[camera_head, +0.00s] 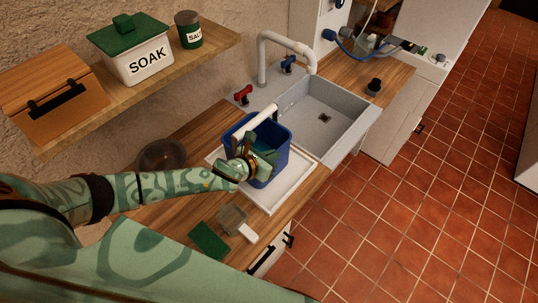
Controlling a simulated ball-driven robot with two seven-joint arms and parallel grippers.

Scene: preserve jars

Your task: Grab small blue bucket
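The small blue bucket (277,169) stands on a white tray (274,201) on the wooden counter, left of the sink. Its white handle grip (256,123) is up, over the far side of the rim. My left gripper (262,162) is at the near-left side of the bucket, overlapping its rim and opening. I cannot tell whether it touches the bucket. Its fingers blend with the green arm, so their opening is unclear. It hides part of the bucket's wall and inside. My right gripper is not in view.
A grey sink (321,118) with a white faucet (285,42) lies behind the bucket. A dark round bowl (161,156), a clear jar (232,218) and a green pad (209,241) are on the counter. A shelf (140,91) above holds a SOAK box (137,55).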

